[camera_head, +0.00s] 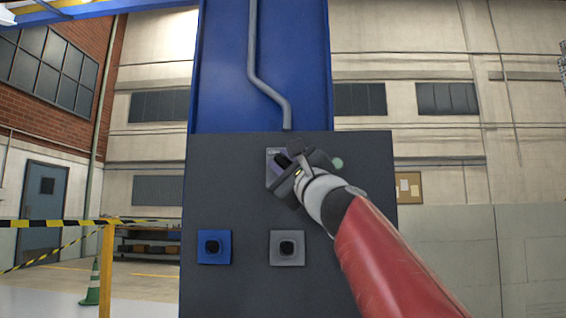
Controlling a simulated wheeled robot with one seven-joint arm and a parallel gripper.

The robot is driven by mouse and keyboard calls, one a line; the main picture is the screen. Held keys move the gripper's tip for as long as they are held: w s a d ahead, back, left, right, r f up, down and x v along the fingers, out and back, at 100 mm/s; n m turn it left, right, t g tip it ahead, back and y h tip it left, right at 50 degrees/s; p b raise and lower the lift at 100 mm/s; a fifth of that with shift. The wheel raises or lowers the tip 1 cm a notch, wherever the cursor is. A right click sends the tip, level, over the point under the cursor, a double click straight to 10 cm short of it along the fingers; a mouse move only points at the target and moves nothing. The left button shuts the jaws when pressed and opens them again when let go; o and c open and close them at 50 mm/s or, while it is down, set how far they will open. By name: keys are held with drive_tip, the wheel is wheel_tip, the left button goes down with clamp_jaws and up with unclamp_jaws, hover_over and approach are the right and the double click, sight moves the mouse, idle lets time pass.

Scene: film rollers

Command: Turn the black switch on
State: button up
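A dark grey control panel (230,190) is mounted on a blue column. On its upper part is a small grey plate (271,155) with a label, mostly covered by my gripper (284,163). A dark part shows at the gripper's tip, but I cannot tell whether it is the black switch or a finger. My gripper is at this plate, reaching in from the lower right. Its fingers are too small and overlapped to tell whether they are open or shut. Lower down, a blue plate (203,257) and a grey plate (277,259) each carry a black knob.
A pale green round part (338,163) sits on the panel just right of my gripper. A grey pipe (253,50) runs down the blue column (222,70) above. A striped barrier (60,223) and a green cone (92,283) stand at the left.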

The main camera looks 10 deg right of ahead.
clamp_jaws()
